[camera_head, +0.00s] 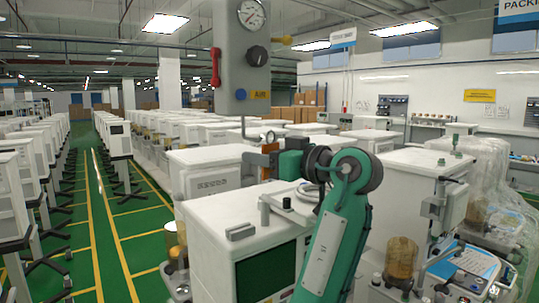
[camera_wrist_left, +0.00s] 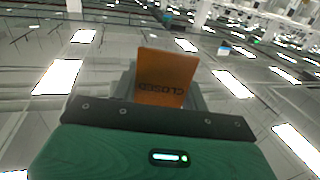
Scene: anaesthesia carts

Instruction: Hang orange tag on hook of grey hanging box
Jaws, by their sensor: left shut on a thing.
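The grey hanging box (camera_head: 241,75) is at upper centre in the head view, with a gauge, a black knob and a red handle. A thin grey hook (camera_head: 244,127) comes down from its underside and bends to the right. My left gripper (camera_head: 264,160) is just below the hook, shut on the orange tag (camera_head: 269,148). A small ring shows above the tag, close to the hook's end; I cannot tell whether they touch. In the left wrist view the tag (camera_wrist_left: 165,75) stands up from the jaws (camera_wrist_left: 160,105), its word CLOSED upside down. My right gripper is out of view.
White carts stand below and around the arm, the nearest a white cabinet (camera_head: 225,215) with a dark green screen. A cart with an amber canister (camera_head: 401,258) is at right. A green aisle with yellow lines (camera_head: 105,220) is open at left.

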